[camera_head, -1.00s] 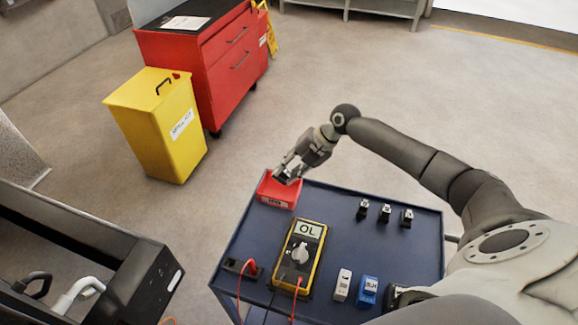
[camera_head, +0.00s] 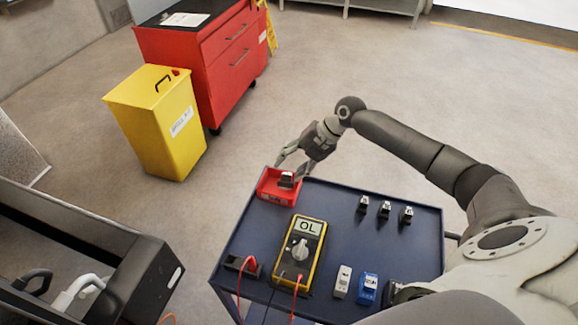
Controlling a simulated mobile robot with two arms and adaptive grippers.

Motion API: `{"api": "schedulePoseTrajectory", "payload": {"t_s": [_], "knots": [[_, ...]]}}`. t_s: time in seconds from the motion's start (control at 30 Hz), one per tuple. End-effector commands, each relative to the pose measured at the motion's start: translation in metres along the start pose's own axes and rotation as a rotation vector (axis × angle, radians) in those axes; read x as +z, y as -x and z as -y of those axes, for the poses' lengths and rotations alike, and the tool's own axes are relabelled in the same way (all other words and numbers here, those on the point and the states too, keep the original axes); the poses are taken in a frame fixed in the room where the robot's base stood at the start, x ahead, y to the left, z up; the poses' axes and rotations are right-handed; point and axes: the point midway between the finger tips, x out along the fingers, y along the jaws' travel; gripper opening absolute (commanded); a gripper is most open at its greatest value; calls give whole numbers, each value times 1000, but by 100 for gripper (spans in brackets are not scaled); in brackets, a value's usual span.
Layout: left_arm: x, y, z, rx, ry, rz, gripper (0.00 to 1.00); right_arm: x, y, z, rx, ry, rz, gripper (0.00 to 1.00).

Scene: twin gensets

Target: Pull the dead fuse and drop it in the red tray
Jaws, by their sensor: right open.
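The red tray (camera_head: 270,196) stands at the far left corner of the blue cart top. A small dark fuse with a light marking (camera_head: 287,179) is in the tray, near its back right side. My right gripper (camera_head: 286,172) is over the back right edge of the tray. Its fingers are spread to either side of the fuse and look clear of it. Whether the fuse rests fully on the tray floor is hard to tell. My left gripper is not in view.
A yellow multimeter (camera_head: 301,252) reading OL lies on the cart (camera_head: 340,232), with red leads at a black block (camera_head: 243,265). Several small black parts (camera_head: 384,209) stand in a row at right. A grey block (camera_head: 342,281) and a blue block (camera_head: 368,287) stand near the front.

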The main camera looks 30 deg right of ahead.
Motion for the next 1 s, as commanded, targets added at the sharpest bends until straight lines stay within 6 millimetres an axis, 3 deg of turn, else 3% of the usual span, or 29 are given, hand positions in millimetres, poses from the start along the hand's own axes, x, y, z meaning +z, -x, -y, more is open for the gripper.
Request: {"api": "schedulePoseTrajectory", "payload": {"t_s": [0.4, 0.6, 0.8, 1.0], "knots": [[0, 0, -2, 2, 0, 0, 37, 1, 84, 1, -2, 0, 3, 51], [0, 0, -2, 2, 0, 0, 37, 0, 101, 1, -1, 0, 1, 51], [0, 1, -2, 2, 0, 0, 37, 0, 104, 0, -1, 0, 1, 51], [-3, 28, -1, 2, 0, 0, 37, -3, 126, -16, 0, 0, 1, 51]]}}
